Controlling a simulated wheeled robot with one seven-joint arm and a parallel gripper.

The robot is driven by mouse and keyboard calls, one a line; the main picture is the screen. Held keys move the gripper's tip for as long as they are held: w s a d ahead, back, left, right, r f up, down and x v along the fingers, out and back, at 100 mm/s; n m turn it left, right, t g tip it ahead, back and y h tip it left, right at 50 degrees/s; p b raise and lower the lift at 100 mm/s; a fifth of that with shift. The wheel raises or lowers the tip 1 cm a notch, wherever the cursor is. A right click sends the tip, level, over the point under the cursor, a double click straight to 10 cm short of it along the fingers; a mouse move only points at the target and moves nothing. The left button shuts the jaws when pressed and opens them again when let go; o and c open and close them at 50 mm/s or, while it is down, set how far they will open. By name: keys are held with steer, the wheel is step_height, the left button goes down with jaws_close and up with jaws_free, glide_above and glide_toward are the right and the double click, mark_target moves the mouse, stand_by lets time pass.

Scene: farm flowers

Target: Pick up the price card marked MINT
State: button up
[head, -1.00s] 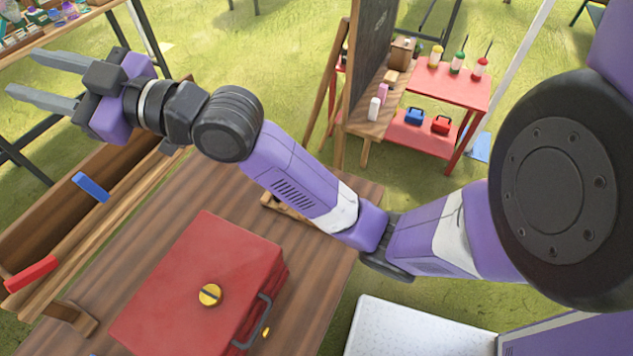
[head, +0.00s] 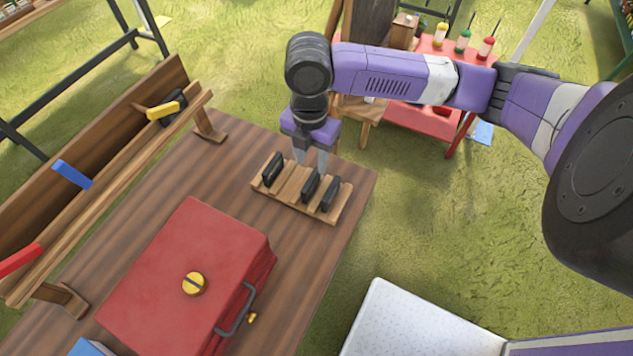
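Three small black cards stand upright in a wooden slotted holder (head: 292,187) at the far right of the brown table: a left card (head: 272,169), a middle card (head: 311,185) and a right card (head: 330,194). No writing on them can be read, so I cannot tell which is marked MINT. My gripper (head: 311,160) points down above the back of the holder, between the left and middle cards in the picture. Its two grey fingers are apart with nothing between them. I cannot tell whether the fingertips touch the holder.
A red box (head: 188,290) with a handle fills the table's near middle. A wooden rack (head: 110,150) with blue, red and yellow-handled tools runs along the left. A red side table (head: 428,70) with bottles stands behind. Bare table (head: 215,165) lies between box and rack.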

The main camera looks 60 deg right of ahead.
mark_target(311, 179)
steer(key=shift+w+d+f+p, duration=0.1)
steer(key=shift+f+p, duration=0.35)
steer(key=shift+f, duration=1.5)
steer(key=shift+w+f+p, duration=0.1)
steer(key=shift+f+p, duration=0.35)
steer(key=shift+f, duration=1.5)
steer(key=shift+c, duration=0.4)
jaws_close()
